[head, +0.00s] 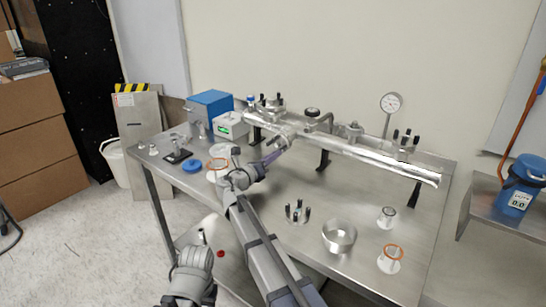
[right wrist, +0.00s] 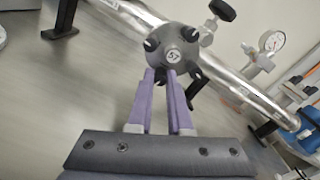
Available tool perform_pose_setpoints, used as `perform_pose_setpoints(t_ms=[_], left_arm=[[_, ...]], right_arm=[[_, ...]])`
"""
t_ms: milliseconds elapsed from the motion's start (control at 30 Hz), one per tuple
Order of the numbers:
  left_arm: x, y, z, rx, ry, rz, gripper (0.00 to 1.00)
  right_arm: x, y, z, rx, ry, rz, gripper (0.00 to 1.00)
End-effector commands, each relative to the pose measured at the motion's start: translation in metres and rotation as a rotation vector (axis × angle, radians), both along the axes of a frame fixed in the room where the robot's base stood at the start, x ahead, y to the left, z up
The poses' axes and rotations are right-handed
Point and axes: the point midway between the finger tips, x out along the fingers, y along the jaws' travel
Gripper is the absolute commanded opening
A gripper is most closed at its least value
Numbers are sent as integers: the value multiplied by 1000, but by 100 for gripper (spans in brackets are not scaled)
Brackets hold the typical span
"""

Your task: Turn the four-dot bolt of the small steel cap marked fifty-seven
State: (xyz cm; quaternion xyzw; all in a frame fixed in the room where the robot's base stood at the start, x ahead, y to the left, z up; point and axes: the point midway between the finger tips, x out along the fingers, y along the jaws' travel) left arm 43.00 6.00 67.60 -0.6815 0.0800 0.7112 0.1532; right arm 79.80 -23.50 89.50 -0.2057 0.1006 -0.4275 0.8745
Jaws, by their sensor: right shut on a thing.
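The small steel cap (right wrist: 181,43) marked 57 faces me in the right wrist view, on the end of a side port of the steel tube (head: 380,168). Dark bolts stick out around its rim. Their dot marks are too small to read. My right gripper (right wrist: 166,74) has its purple fingers at the cap's lower edge, shut on a bolt that the fingertips mostly hide. In the head view my right gripper (head: 286,144) reaches the tube's left part, and the cap is hard to make out there. My left gripper is not in view.
A pressure gauge (head: 391,103) stands above the tube. Blue (head: 209,107) and white (head: 231,125) boxes stand at the back left.

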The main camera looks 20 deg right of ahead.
Motion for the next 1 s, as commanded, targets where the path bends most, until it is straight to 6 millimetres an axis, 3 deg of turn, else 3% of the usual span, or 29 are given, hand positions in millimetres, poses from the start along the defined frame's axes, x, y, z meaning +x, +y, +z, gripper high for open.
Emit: perform_pose_setpoints(t_ms=[400, 1000], left_arm=[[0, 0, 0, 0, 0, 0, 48], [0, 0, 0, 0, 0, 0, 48]], right_arm=[[0, 0, 0, -115, 149, 1, 0], [0, 0, 0, -134, 173, 1, 0]])
